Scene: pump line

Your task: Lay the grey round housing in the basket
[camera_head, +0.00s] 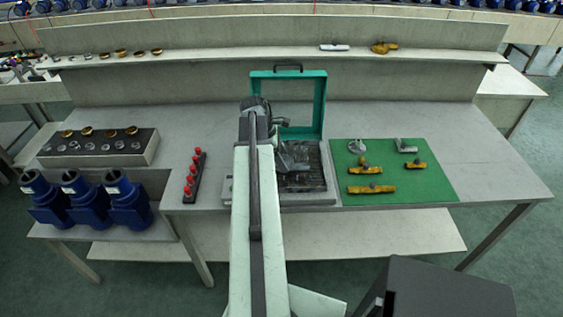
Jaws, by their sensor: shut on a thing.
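My gripper (288,150) hangs from the end of my arm over the dark mesh basket (311,184). It is shut on a grey part (294,162), just over or inside the basket. The part is small and partly hidden by my gripper, so I cannot tell its full shape or whether it touches the mesh. The basket sits in a grey tray in front of the upright green frame. A rounded grey piece (357,146) lies at the back left of the green mat (425,185), right of the basket. My arm hides the basket's left side.
The green lid frame (321,105) stands open behind the basket. Brass fittings (372,189) and a grey fitting (405,146) lie on the mat. A rack with red knobs (195,176) stands left of my arm. Blue pumps (128,203) stand at the left. The bench's right end is clear.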

